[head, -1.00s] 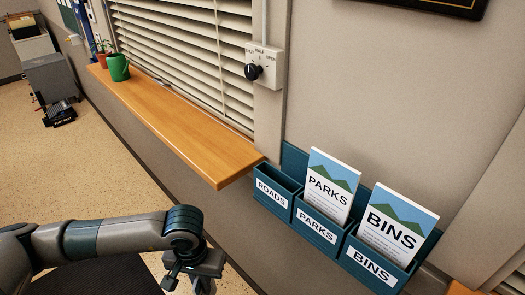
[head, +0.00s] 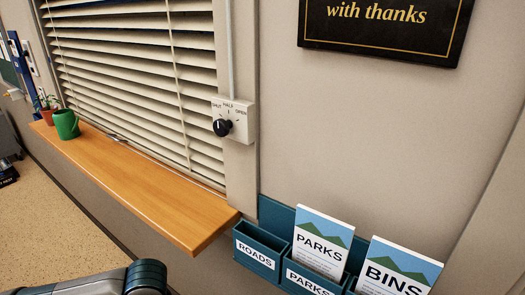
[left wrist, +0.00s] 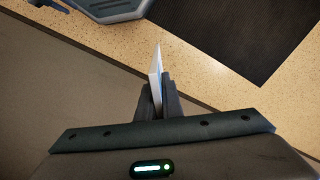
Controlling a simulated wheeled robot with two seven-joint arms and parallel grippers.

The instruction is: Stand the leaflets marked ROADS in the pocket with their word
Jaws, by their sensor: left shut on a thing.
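The teal ROADS pocket (head: 256,257) is at the left end of the wall rack in the head view, and no leaflet shows in it. My left gripper (left wrist: 160,92) is shut on a thin white and blue stack of leaflets (left wrist: 156,62), seen nearly edge-on in the left wrist view. Their word cannot be read. In the head view only my left arm shows, at the bottom left; its gripper is out of frame. My right gripper is not in view.
PARKS leaflets (head: 318,244) and BINS leaflets (head: 396,271) stand in the pockets to the right. A wooden sill (head: 140,190) juts out left of the rack, holding a green can (head: 66,124) and a potted plant (head: 48,116). A blind-control knob (head: 222,127) is above.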

